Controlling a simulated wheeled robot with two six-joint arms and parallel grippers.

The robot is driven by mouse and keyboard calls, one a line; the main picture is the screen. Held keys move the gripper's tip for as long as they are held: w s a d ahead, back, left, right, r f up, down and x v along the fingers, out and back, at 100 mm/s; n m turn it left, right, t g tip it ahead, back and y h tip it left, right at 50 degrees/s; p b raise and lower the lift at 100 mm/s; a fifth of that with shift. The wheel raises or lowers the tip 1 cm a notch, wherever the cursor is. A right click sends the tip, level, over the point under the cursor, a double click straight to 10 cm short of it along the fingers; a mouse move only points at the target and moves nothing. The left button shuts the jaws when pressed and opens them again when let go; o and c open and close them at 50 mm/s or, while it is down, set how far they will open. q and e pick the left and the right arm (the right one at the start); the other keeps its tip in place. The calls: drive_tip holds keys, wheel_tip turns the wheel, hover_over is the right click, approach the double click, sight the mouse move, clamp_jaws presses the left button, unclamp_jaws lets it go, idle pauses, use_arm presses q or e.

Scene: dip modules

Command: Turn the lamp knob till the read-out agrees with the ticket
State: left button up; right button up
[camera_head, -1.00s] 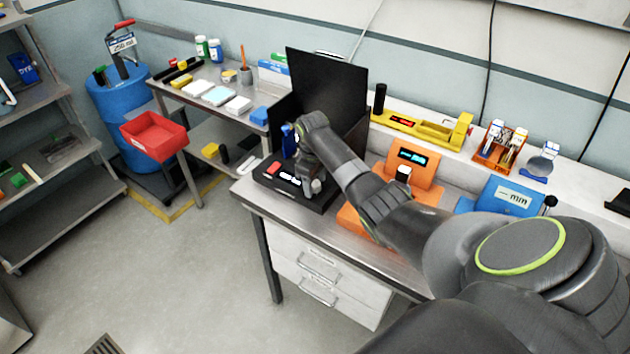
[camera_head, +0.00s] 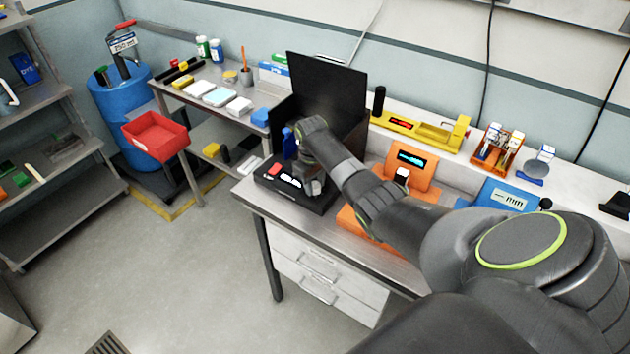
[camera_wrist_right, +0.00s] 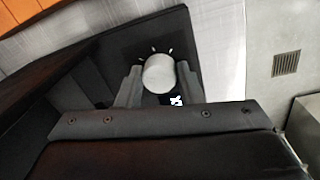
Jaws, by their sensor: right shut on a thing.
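The lamp stand is a black unit (camera_head: 330,85) with a tall dark panel and a low base at the left end of the workbench. A lit white read-out (camera_head: 290,181) sits on its base; its digits are too small to read. A small red patch (camera_head: 274,170) is beside the read-out. My right gripper (camera_head: 313,182) reaches down to the base. In the right wrist view the pale round knob (camera_wrist_right: 158,72) sits between the fingers of my right gripper (camera_wrist_right: 158,82), which are shut on it, with white tick marks around it. I cannot make out the ticket. My left gripper is out of view.
An orange unit (camera_head: 412,172) with a cyan read-out stands right of the lamp stand under my right arm. A yellow unit (camera_head: 420,133), a rack (camera_head: 497,150) and a blue unit (camera_head: 505,194) stand farther right. A red bin (camera_head: 155,136) is at left.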

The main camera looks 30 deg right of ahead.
drive_tip(key=o, duration=1)
drive_tip(key=shift+c, duration=0.2)
drive_tip(key=shift+r, duration=0.1)
wheel_tip(320, 180, up, 17)
drive_tip(key=a+p, duration=0.1)
drive_tip(key=shift+s, duration=0.1)
